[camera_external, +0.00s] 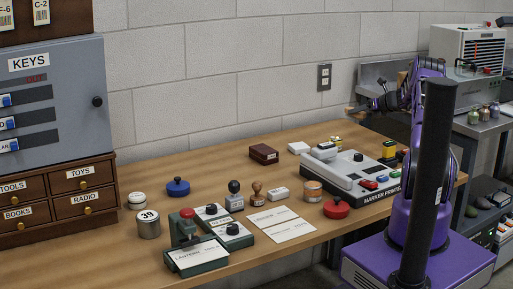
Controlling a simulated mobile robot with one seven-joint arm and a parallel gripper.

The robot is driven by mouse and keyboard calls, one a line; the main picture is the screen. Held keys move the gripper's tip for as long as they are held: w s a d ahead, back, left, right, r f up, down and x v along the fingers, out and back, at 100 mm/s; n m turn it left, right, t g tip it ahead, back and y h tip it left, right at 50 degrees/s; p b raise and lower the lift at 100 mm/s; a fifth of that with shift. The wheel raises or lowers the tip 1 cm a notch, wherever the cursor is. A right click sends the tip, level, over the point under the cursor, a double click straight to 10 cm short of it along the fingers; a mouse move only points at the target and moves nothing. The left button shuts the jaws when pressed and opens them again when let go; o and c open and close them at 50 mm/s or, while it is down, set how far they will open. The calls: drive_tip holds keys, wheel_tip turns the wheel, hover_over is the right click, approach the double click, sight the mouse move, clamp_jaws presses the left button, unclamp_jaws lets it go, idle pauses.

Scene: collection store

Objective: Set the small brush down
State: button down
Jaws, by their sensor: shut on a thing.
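My gripper (372,105) is raised at the upper right, above the back right part of the wooden table and in front of the wall. It points left and is shut on a small brownish thing, taken to be the small brush (354,110). The brush is tiny in this view, so its bristles and exact tilt cannot be made out. It is held in the air, apart from the wooden table (130,262) below.
The marker printer (352,176) stands under and left of my gripper. A dark red box (264,153), white block (298,147), stamps, cards (282,223), tins and a red lid (337,208) crowd the table's middle. Bare wood shows at the back left and front left.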

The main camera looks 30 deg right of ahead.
drive_tip(key=s+d+f, duration=0.1)
drive_tip(key=d, duration=0.1)
drive_tip(key=b, duration=0.1)
hover_over(363, 147)
wheel_tip(363, 147, down, 5)
drive_tip(key=shift+w+r, duration=0.1)
drive_tip(key=shift+r, duration=0.05)
drive_tip(key=shift+f+b, duration=0.55)
drive_tip(key=shift+f, duration=2.05)
drive_tip(key=shift+c, duration=1.9)
unclamp_jaws()
drive_tip(key=shift+r, duration=0.1)
drive_tip(key=shift+r+p, duration=0.3)
drive_tip(key=shift+p, duration=0.1)
drive_tip(key=v, duration=0.6)
drive_tip(key=p+v, duration=0.1)
drive_tip(key=v, duration=0.5)
drive_tip(key=shift+a+f, duration=0.2)
drive_tip(key=shift+a, duration=0.05)
